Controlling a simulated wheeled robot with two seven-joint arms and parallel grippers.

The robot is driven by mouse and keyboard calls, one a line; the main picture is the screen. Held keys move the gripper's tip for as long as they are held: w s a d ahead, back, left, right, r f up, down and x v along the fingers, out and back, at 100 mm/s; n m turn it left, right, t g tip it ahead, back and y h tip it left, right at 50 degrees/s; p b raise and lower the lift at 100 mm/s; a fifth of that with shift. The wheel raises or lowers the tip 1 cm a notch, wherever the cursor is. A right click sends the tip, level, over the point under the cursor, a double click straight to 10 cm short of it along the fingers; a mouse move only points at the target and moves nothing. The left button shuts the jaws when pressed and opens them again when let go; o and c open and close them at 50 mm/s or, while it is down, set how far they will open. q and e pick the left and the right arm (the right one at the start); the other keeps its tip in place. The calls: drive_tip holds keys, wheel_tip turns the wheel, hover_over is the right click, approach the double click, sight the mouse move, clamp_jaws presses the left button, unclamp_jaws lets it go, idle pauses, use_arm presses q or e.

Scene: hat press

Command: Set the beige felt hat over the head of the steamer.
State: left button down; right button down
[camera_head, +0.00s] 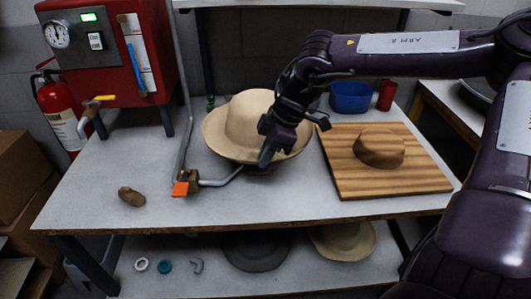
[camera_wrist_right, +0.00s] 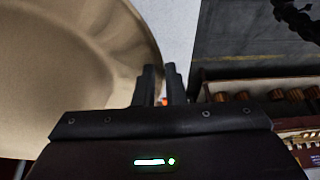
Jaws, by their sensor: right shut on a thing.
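The beige felt hat (camera_head: 247,118) is crown up at the middle of the table, its brim slightly tilted. It fills the left of the right wrist view (camera_wrist_right: 70,60). My right gripper (camera_head: 266,152) is shut on the right front part of the brim; its fingers (camera_wrist_right: 161,86) show close together at the brim's edge. The steamer's pipe (camera_head: 220,181) runs under the hat from the left. The steamer head is mostly hidden by the hat; only a dark part shows below the brim. I cannot tell whether the hat rests on it. My left gripper is not in view.
A wooden board (camera_head: 345,181) with a brown hat block (camera_head: 379,148) lies to the right. A red boiler (camera_head: 110,50) stands back left. A blue bowl (camera_head: 350,98) and red can (camera_head: 386,95) stand behind. A brown lump (camera_head: 131,196) lies front left. The front middle is clear.

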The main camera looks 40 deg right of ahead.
drive_tip(key=shift+f+b, duration=0.5)
idle(0.8)
drive_tip(key=c, duration=1.4)
unclamp_jaws()
drive_tip(key=v, duration=0.7)
drive_tip(key=shift+r, duration=0.4)
drive_tip(key=shift+s+d, duration=0.1)
